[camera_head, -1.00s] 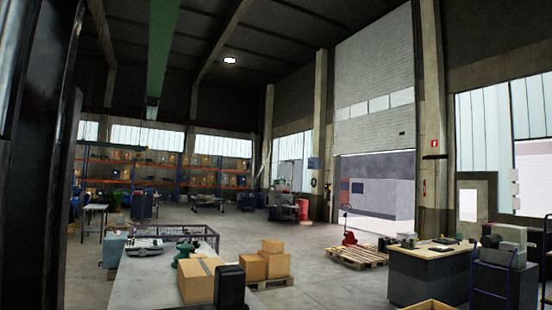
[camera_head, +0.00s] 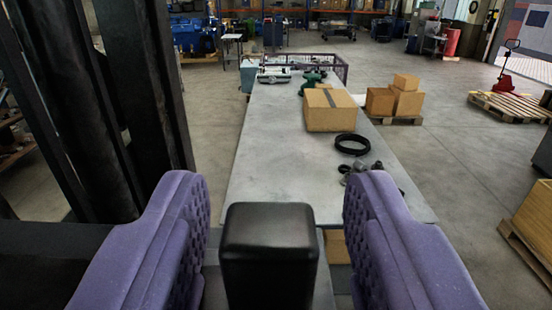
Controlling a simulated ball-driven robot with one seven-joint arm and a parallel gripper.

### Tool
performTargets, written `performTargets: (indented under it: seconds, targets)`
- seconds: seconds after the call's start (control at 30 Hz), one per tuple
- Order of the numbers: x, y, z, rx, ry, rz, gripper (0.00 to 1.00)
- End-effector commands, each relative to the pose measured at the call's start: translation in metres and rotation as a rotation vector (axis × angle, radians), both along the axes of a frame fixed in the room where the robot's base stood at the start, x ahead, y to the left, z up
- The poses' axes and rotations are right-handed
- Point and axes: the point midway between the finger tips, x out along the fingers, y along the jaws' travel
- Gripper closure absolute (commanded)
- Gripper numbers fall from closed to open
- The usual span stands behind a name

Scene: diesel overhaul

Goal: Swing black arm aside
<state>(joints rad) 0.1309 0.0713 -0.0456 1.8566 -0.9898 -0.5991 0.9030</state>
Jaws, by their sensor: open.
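A black block-like arm (camera_head: 268,255) with rounded edges stands in the lower middle of the view. It is probably the black arm of the task. My gripper (camera_head: 276,190) is open, with one purple, dimpled finger on each side of the black arm. Gaps show between the arm and both fingers, so it is not gripped. The arm's lower part is cut off by the bottom edge, and what it is fixed to is hidden.
A grey table (camera_head: 270,160) extends ahead, with a cardboard box (camera_head: 330,110), a black ring (camera_head: 352,144) and small metal parts (camera_head: 372,180) on it. Dark upright beams (camera_head: 150,90) stand close on the left. Boxes on a pallet (camera_head: 395,100) are beyond the table's right side.

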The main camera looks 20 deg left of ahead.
Motion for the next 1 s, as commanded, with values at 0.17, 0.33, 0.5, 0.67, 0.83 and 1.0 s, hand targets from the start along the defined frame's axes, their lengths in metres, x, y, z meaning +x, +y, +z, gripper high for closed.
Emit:
performTargets:
  seconds: [0.17,0.33,0.5,0.67,0.83,1.0]
  targets:
    - [0.004,0.001,0.0,0.0,0.0,0.0,0.51]
    - [0.003,0.001,0.0,0.0,0.0,0.0,0.63]
    - [0.003,0.001,0.0,0.0,0.0,-0.001,1.0]
    - [0.004,0.001,0.0,0.0,0.0,0.0,1.0]
    - [0.018,0.007,0.003,0.001,0.001,0.001,1.0]
    - [0.019,0.008,0.001,0.0,-0.001,-0.001,1.0]
